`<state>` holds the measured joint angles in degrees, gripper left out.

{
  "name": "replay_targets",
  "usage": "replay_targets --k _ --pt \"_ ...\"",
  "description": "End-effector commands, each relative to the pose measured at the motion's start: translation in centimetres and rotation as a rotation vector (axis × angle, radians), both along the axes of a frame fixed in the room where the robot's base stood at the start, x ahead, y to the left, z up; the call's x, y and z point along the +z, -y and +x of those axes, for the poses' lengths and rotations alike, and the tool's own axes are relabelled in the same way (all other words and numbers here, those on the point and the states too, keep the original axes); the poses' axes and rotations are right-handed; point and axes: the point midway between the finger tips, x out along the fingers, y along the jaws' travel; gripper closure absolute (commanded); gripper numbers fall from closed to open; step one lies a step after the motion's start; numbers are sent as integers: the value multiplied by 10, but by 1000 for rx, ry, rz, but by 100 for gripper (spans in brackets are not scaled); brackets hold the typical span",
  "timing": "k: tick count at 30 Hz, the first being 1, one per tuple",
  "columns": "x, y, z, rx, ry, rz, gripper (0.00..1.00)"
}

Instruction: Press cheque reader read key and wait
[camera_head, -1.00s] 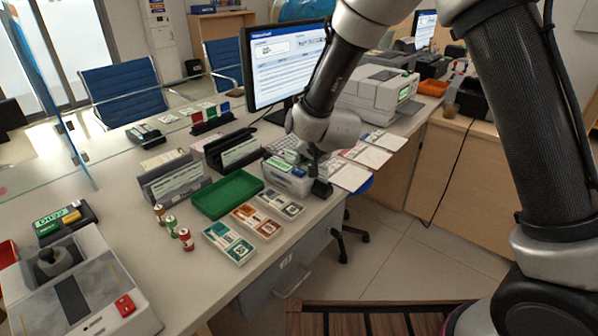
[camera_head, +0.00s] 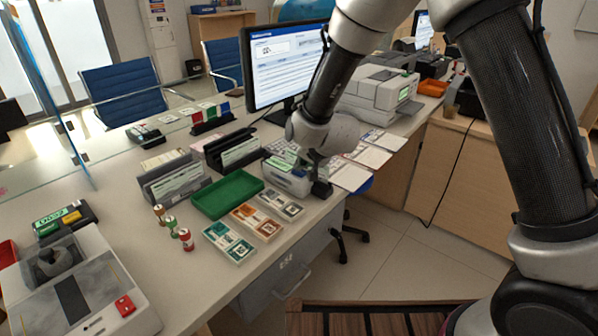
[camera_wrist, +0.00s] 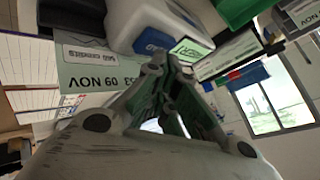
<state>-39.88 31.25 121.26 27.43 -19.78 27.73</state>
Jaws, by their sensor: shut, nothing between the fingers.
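The cheque reader (camera_head: 287,181) is a small pale box with blue parts on the counter near its front edge, partly hidden by my wrist. In the wrist view, a white housing (camera_wrist: 157,17) that looks like the reader has a blue key (camera_wrist: 152,42) and a small lit green screen (camera_wrist: 189,50). My gripper (camera_head: 317,172) is shut and empty, pointing down by the reader's right side. In the wrist view my gripper (camera_wrist: 172,66) has its fingertips just below the screen and key. I cannot tell whether they touch anything.
A green tray (camera_head: 228,194) and card sets (camera_head: 229,242) lie to the left. Paper forms (camera_head: 350,176) lie to the right.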

Motion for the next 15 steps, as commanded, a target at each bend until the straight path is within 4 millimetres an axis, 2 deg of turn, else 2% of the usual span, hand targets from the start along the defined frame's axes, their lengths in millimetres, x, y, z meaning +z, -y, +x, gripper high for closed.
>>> replay_targets --k 15 --pt "-6 0 -1 -1 -3 -1 100"
